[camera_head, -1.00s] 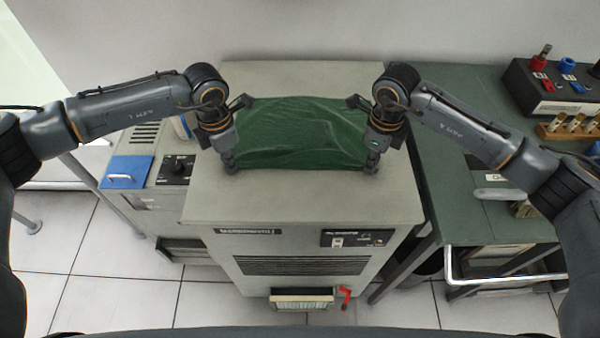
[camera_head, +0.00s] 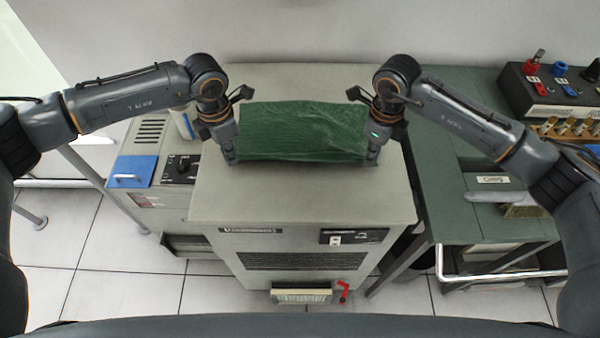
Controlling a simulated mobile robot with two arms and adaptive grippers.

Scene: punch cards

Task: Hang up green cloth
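The green cloth (camera_head: 300,128) is on top of the grey cabinet (camera_head: 290,190). It is stretched between my two grippers, with a crease running across it and its front part looking slightly raised. My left gripper (camera_head: 231,156) is at the cloth's front left corner and appears shut on it. My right gripper (camera_head: 371,159) is at the front right corner and also appears shut on it. The fingertips are small and partly hide the corners.
A green table (camera_head: 450,190) on the right holds a black box with knobs (camera_head: 548,92) and a wooden rack (camera_head: 575,130). A lower unit with a blue panel (camera_head: 132,171) stands left of the cabinet. A red handle (camera_head: 343,291) is low on the cabinet front.

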